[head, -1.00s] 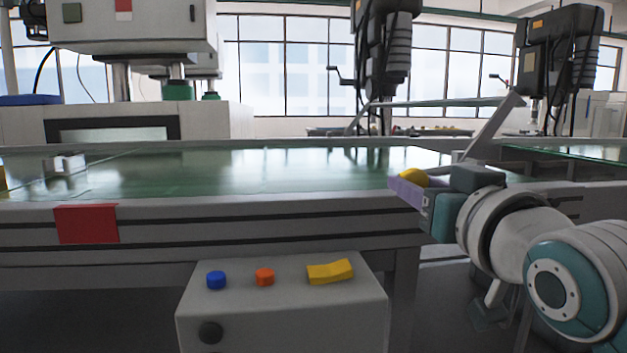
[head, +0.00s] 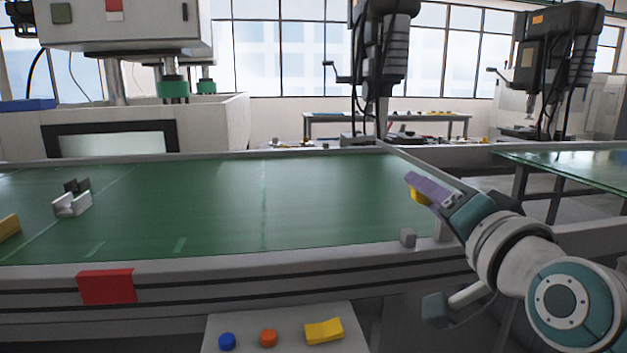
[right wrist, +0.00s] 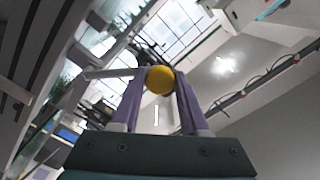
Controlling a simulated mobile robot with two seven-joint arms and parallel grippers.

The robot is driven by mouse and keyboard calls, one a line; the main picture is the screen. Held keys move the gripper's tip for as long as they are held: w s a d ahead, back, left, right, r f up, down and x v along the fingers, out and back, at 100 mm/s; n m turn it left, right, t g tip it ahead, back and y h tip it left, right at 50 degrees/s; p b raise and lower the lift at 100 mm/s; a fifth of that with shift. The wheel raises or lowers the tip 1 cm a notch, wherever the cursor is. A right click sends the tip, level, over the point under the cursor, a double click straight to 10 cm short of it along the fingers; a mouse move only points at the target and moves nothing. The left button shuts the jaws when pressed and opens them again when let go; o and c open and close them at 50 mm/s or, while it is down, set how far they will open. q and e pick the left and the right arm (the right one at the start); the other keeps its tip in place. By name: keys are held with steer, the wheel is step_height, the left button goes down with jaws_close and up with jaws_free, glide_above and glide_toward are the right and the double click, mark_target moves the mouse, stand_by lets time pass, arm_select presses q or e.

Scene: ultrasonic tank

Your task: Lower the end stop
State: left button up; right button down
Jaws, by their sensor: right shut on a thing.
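My right gripper (head: 418,186) is shut on a yellow knob (right wrist: 160,79) over the right end of the green belt. In the right wrist view the round knob sits between the purple fingertips. In the head view only a little yellow shows, under the fingers. A pale grey bar (head: 412,160) slopes along the belt's right end, passing behind my fingers. I take it for the end stop, but its join to the knob is hidden. A small grey block (head: 408,237) stands at the belt's near right corner. My left gripper is out of view.
The green belt (head: 215,205) is mostly clear. A small silver part (head: 72,206) lies at its left, and a yellow block (head: 8,227) at the left edge. A control box (head: 290,325) with buttons stands in front. A glass-topped table (head: 580,170) is at right.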

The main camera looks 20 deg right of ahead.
steer(key=shift+s+d+r+m+p, duration=0.2)
steer(key=shift+d+r+m+p, duration=0.7)
steer(key=shift+m, duration=0.3)
steer(key=shift+c, duration=2.1)
jaws_free()
steer(key=v, duration=1)
